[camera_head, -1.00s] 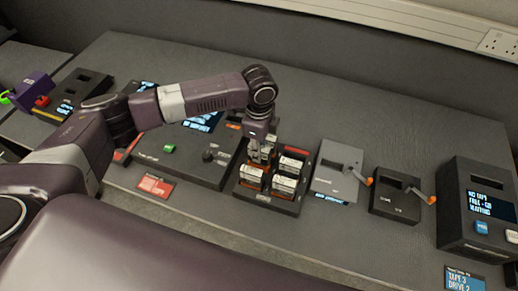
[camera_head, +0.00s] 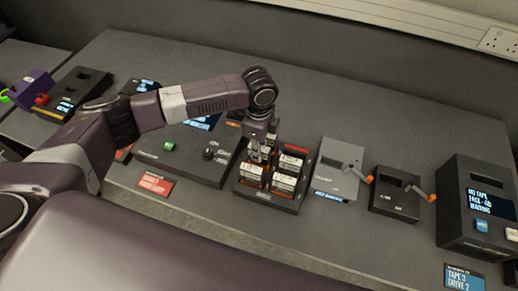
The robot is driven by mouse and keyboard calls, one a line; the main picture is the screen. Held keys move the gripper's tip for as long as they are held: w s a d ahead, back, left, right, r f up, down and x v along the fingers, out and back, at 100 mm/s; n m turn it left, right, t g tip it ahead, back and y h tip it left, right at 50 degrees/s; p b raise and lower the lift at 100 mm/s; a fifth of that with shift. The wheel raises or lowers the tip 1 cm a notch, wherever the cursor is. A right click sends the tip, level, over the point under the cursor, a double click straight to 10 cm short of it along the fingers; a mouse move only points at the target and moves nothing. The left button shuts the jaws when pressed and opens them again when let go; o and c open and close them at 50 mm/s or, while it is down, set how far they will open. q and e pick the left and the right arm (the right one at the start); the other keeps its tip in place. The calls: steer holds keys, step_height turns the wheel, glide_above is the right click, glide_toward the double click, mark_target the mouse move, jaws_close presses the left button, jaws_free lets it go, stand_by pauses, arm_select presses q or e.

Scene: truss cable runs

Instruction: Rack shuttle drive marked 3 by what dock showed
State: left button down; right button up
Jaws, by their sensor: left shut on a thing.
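My left gripper (camera_head: 259,155) points down over the dark rack (camera_head: 263,197) at the middle of the desk. It is shut on a drive at the rack's back left; the drive is mostly hidden by the fingers, and I cannot read its mark. Several white-labelled drives stand upright in the rack, such as one at the front right (camera_head: 284,184) and one at the front left (camera_head: 253,172). Their numbers are too small to read. The dock with a lit screen (camera_head: 489,202) stands at the far right. My right gripper is not in view.
A light grey unit (camera_head: 338,167) and a dark unit (camera_head: 396,193), each with an orange-tipped lever, stand right of the rack. A console (camera_head: 180,155) with a green button is left of it. A blue card (camera_head: 464,278) reads "TAPE 3 DRIVE 2". The desk behind is clear.

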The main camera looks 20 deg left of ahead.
arm_select(q)
steer(key=shift+f, duration=0.55)
stand_by(0.5)
steer(key=c, duration=1.7)
jaws_free()
steer(key=shift+o, duration=0.5)
steer(key=shift+o, duration=1.4)
